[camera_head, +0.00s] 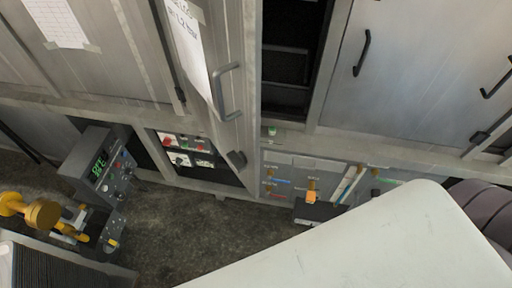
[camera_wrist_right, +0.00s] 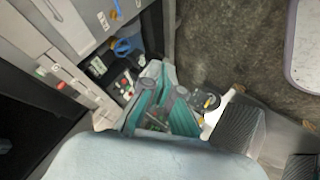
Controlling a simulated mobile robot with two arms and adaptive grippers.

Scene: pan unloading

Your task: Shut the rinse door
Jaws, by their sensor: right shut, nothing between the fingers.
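A grey metal door (camera_head: 205,75) with a curved handle (camera_head: 226,92) and a taped handwritten note stands swung out in the middle of the head view. I take it as the rinse door, though its label is not readable. Right of it is a dark open compartment (camera_head: 290,55) with shelf edges inside. My right gripper (camera_wrist_right: 157,72) shows in the right wrist view, shut and empty, low beside the cabinet front. Its contact with anything there is unclear. It is not seen in the head view. My left gripper is not seen.
A closed door (camera_head: 400,75) with dark handles is at the right. Control panels (camera_head: 190,152) run below the doors. A grey unit with a green display (camera_head: 100,165) and yellow knobs (camera_head: 42,214) stand at left. The dark floor (camera_head: 200,235) is clear in the middle.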

